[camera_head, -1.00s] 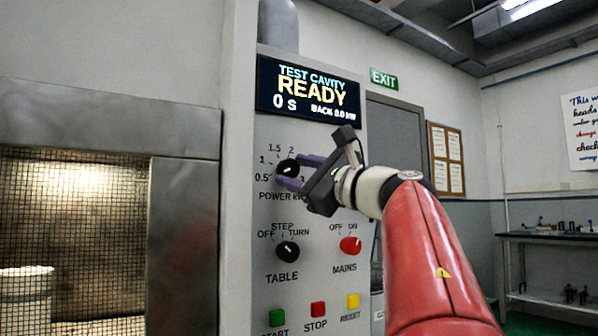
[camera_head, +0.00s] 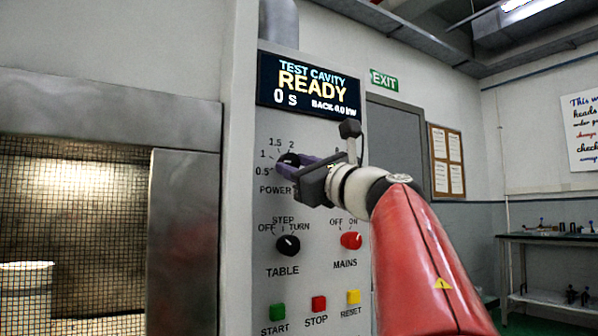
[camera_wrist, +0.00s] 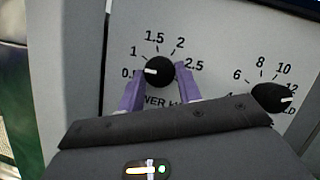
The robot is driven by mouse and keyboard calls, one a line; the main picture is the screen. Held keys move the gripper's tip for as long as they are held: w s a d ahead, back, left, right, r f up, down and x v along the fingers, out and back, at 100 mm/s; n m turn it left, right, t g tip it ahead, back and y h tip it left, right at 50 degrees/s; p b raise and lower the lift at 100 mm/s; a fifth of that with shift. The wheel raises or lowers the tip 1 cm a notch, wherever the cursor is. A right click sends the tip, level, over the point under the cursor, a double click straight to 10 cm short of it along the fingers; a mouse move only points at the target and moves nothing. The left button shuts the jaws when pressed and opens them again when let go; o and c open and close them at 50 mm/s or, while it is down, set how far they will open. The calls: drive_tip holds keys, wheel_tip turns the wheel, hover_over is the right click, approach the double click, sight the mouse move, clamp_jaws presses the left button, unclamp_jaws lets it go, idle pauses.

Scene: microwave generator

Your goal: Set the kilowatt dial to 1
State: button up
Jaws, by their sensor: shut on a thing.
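The kilowatt dial is a round black knob (camera_wrist: 161,73) with a white pointer mark, in the wrist view. Its scale runs from 0.5 at left through 1, 1.5 and 2 to 2.5 at right. The white mark points left, about at the 0.5 label. My gripper (camera_wrist: 158,76) has its purple fingers on both sides of the knob and is shut on it. In the head view my gripper (camera_head: 284,163) is at the panel, and its fingers hide most of the dial (camera_head: 287,157) and part of its lettering.
A second black dial (camera_wrist: 270,98) sits close by at right in the wrist view. Below in the head view are the table knob (camera_head: 288,246), the red mains knob (camera_head: 351,241) and start, stop and reset buttons. The display (camera_head: 310,88) above reads READY.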

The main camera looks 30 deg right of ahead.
drive_tip(key=shift+a+m+t+h+p, duration=0.2)
drive_tip(key=shift+m+h, duration=0.65)
drive_tip(key=shift+m, duration=0.8)
drive_tip(key=shift+a+m+t+h+p, duration=0.1)
drive_tip(key=shift+m+h+p, duration=0.1)
drive_tip(key=shift+m+h, duration=1.05)
drive_tip(key=shift+d+m, duration=0.1)
drive_tip(key=shift+m, duration=0.5)
drive_tip(key=o, duration=1)
drive_tip(key=shift+f, duration=0.1)
drive_tip(key=b+v, duration=0.2)
drive_tip(key=v, duration=0.6)
drive_tip(key=shift+w, duration=0.1)
